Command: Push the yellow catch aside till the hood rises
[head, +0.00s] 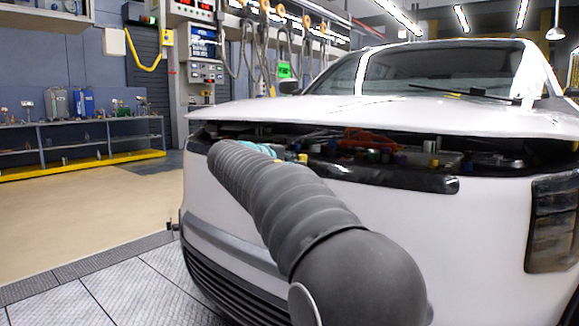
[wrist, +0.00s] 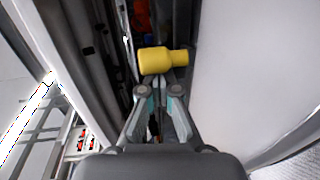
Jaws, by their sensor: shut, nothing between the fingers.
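The white car's hood (head: 400,115) stands slightly open, with a narrow dark gap between its front edge and the front panel (head: 400,215). The yellow catch (wrist: 163,60) lies across this gap in the wrist view, a stubby cylinder with a narrower end at right. My gripper (wrist: 160,86) is shut and empty, its tips just below the catch in the picture, close to it or touching; I cannot tell which. In the head view my arm reaches into the gap at its left part, where my gripper (head: 258,148) is mostly hidden behind the arm.
Inside the gap are orange cables (head: 370,138) and several coloured caps. Hood edge and front panel bound the gap closely on both sides. A workbench (head: 85,140) stands far left, and a hose-hung service column (head: 200,60) behind the car. The floor at left is clear.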

